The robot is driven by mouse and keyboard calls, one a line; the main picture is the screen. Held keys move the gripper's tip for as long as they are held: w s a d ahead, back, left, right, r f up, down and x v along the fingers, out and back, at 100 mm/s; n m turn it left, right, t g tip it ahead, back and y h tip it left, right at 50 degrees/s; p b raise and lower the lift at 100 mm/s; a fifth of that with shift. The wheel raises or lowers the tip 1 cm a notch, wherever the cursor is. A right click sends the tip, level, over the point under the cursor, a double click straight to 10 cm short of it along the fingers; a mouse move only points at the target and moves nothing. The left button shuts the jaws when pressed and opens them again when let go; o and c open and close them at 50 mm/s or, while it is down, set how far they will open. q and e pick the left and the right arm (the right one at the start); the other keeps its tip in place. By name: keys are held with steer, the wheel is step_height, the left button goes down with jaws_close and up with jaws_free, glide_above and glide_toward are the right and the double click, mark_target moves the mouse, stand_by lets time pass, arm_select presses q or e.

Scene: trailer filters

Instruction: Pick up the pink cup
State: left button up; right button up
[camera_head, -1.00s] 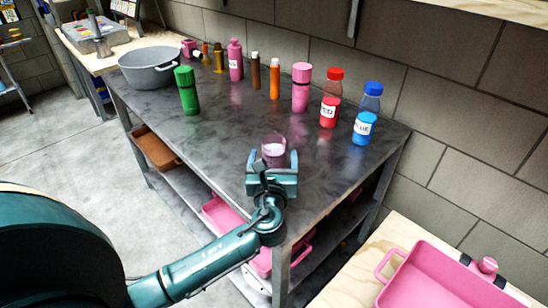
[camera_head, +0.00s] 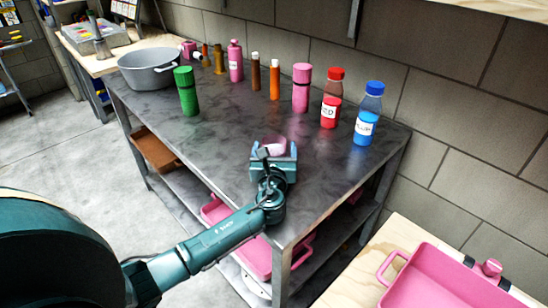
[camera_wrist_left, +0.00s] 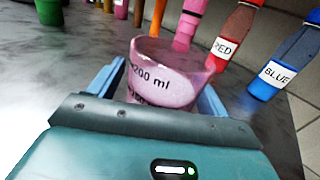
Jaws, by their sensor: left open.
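The pink cup (camera_head: 275,144) is a see-through measuring cup with "200 ml" on its side. It stands upright on the dark metal table (camera_head: 225,140) near the front corner. My left gripper (camera_head: 273,155) is at the cup, with its jaws open. In the left wrist view the cup (camera_wrist_left: 165,75) is between the two blue fingers, one on each side, and its lower part is hidden behind the gripper body. I cannot tell whether the fingers touch it. My right gripper does not show.
Behind the cup stand a red-capped bottle (camera_head: 331,98), a blue-capped bottle (camera_head: 368,113), a pink bottle (camera_head: 301,88) and a green bottle (camera_head: 187,91). A grey pot (camera_head: 152,68) is at the far left. A pink tray (camera_head: 445,283) lies at the lower right.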

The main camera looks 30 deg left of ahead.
arm_select(q)
steer(key=c, duration=1.1)
steer(key=shift+c, duration=0.3)
steer(key=shift+r, duration=0.15)
